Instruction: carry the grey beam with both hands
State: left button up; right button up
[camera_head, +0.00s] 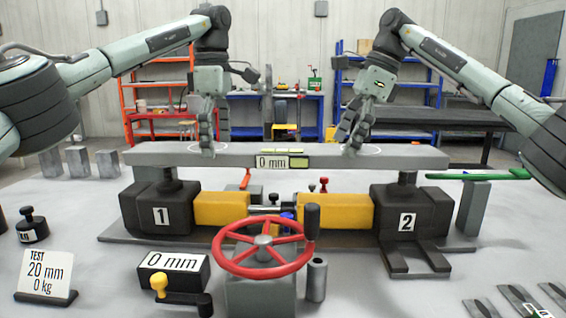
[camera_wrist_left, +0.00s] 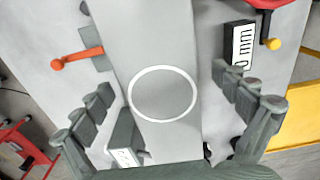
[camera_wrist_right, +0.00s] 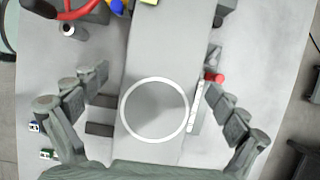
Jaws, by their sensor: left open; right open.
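The grey beam (camera_head: 230,153) lies level across the two black screw jacks, jack 1 (camera_head: 160,205) at left and jack 2 (camera_head: 412,212) at right. White rings are marked on its top near both ends. My left gripper (camera_head: 208,145) is open at the left ring, pointing down. In the left wrist view its fingers stand on either side of the beam (camera_wrist_left: 150,40), apart from it. My right gripper (camera_head: 352,142) is open at the right ring. In the right wrist view its fingers flank the beam (camera_wrist_right: 170,50), with gaps on both sides.
A red handwheel (camera_head: 262,248) stands in front of the jacks. A "0 mm" box with a yellow-knobbed crank (camera_head: 172,270) and a test sign (camera_head: 46,272) stand front left. A green-handled lever (camera_head: 480,175) is near the beam's right end. Grey blocks (camera_head: 78,162) stand back left.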

aim_at(184, 147)
pick_arm(q)
jog(key=a, duration=0.6)
jog(key=shift+s+a, duration=0.15)
jog(key=shift+a, duration=0.3)
pick_arm(e)
jog(key=shift+r, duration=0.15)
jog(key=shift+v, duration=3.65)
jog(key=shift+d, duration=0.1)
